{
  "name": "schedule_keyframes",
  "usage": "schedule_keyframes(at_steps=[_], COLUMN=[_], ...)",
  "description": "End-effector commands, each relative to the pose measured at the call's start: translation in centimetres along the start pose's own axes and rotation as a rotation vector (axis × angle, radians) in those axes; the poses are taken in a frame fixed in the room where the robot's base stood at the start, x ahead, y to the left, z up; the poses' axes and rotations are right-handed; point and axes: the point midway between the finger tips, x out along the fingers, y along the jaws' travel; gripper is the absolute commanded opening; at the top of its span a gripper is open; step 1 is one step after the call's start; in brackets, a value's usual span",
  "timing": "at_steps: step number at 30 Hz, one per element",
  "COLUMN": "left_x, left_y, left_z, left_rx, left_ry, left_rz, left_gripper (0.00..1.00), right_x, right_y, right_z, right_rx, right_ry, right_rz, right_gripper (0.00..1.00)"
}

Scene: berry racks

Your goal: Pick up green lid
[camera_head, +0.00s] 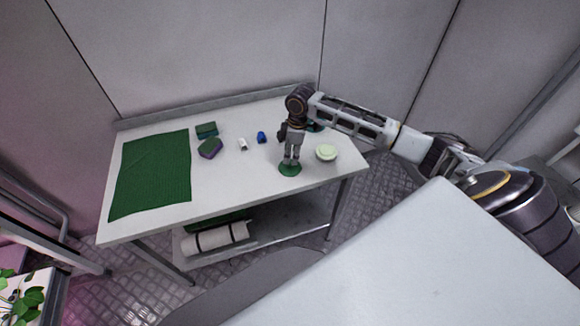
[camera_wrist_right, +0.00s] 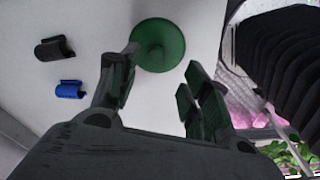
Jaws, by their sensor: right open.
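A round dark green lid (camera_head: 289,170) lies on the white table (camera_head: 235,180), near its front edge. My right gripper (camera_head: 291,160) points down just above the lid, with its fingers apart and empty. In the right wrist view the lid (camera_wrist_right: 160,42) shows as a green disc with a raised middle, ahead of the gap between the open fingers (camera_wrist_right: 160,72). I cannot tell whether the fingertips touch it. My left gripper is not in view.
A pale green round item (camera_head: 326,153) sits right of the lid.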

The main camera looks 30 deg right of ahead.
Motion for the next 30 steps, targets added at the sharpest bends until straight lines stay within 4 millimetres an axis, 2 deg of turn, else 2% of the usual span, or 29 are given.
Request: schedule_keyframes(at_steps=[4, 17, 30], left_x=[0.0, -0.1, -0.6], left_y=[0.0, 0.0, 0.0], left_z=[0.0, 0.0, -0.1], left_rx=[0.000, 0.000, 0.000], left_ry=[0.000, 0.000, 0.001], left_rz=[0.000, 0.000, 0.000], left_gripper=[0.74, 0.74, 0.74], right_x=[0.8, 1.1, 5.2], right_y=[0.0, 0.0, 0.7], right_z=[0.0, 0.1, 0.3], right_rx=[0.000, 0.001, 0.001], right_ry=[-0.001, -0.001, -0.002], right_rz=[-0.002, -0.002, -0.002], right_gripper=[0.47, 0.47, 0.47])
